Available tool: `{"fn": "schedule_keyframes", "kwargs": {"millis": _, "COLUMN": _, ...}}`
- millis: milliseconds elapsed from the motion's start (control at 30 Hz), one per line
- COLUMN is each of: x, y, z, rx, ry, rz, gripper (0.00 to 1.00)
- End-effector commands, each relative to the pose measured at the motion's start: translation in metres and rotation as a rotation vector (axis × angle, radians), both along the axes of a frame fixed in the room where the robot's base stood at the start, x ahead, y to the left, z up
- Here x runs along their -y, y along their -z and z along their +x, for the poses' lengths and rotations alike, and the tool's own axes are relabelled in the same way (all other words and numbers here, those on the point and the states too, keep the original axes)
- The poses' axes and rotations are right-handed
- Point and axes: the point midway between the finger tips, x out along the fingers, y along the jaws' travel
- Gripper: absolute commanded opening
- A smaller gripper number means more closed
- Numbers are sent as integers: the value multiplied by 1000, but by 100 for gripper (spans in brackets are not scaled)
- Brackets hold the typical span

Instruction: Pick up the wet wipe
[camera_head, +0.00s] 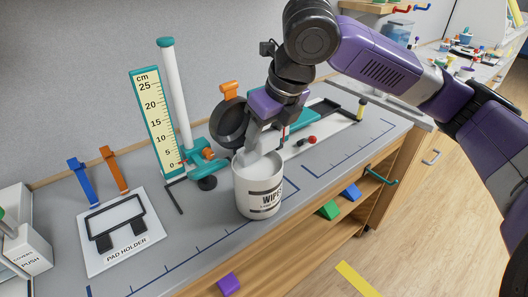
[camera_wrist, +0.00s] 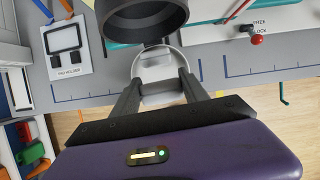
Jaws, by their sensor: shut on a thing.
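A white canister (camera_head: 258,191) labelled WIPES stands upright near the front edge of the grey bench. Its round rim (camera_wrist: 140,66) shows in the wrist view. My gripper (camera_head: 256,150) points down at the canister's open top. In the wrist view my gripper (camera_wrist: 160,88) has its two fingers on either side of a white wet wipe (camera_wrist: 162,87) and is shut on it. The wipe is at the canister's mouth. How much of it is still inside is hidden.
A black round part (camera_head: 230,124) stands close behind the canister, beside a teal-based stand with a cm scale (camera_head: 155,120). A pad holder plate (camera_head: 120,232) lies at left. A red knob (camera_head: 312,140) is at right. Coloured handles stick out below the bench.

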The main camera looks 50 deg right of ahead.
Motion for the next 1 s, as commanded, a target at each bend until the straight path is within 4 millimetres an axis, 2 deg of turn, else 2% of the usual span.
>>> {"fn": "schedule_keyframes", "kwargs": {"millis": 33, "x": 0, "y": -16, "z": 1, "rx": 2, "ry": 0, "rz": -3, "gripper": 8}}
{"fn": "schedule_keyframes", "kwargs": {"millis": 200, "x": 0, "y": -64, "z": 1, "rx": 3, "ry": 1, "rz": -2, "gripper": 8}}
{"fn": "schedule_keyframes", "kwargs": {"millis": 400, "x": 0, "y": -105, "z": 0, "rx": 1, "ry": 1, "rz": -2, "gripper": 8}}
{"fn": "schedule_keyframes", "kwargs": {"millis": 600, "x": 0, "y": -125, "z": 0, "rx": 0, "ry": 0, "rz": -1, "gripper": 8}}
{"fn": "schedule_keyframes", "kwargs": {"millis": 967, "x": 0, "y": -130, "z": 0, "rx": -1, "ry": 1, "rz": 1, "gripper": 8}}
{"fn": "schedule_keyframes", "kwargs": {"millis": 1000, "x": 0, "y": -130, "z": 0, "rx": -1, "ry": 1, "rz": 0, "gripper": 48}}
